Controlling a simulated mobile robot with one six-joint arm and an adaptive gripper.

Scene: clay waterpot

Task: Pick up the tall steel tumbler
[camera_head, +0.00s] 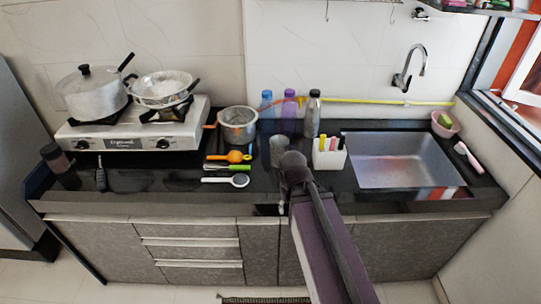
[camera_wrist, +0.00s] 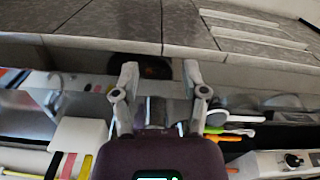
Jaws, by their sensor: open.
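The tall steel tumbler (camera_head: 278,150) is a plain grey metal cup standing upright on the black counter (camera_head: 185,185), just behind my arm's end and left of the white utensil holder. My gripper (camera_head: 283,207) points down at the counter's front edge, nearer the camera than the tumbler and apart from it. In the wrist view my gripper (camera_wrist: 160,75) has its two fingers spread, with nothing clearly held between them. A greyish shape shows low between the fingers there, partly hidden by my wrist; I cannot tell whether it is the tumbler.
The white utensil holder (camera_head: 329,155) stands close right of the tumbler, before the sink (camera_head: 405,160). Bottles (camera_head: 314,115) stand behind. A pot (camera_head: 238,126), an orange tool (camera_head: 232,156) and a white-handled strainer (camera_head: 226,181) are left. The stove (camera_head: 135,135) is farther left.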

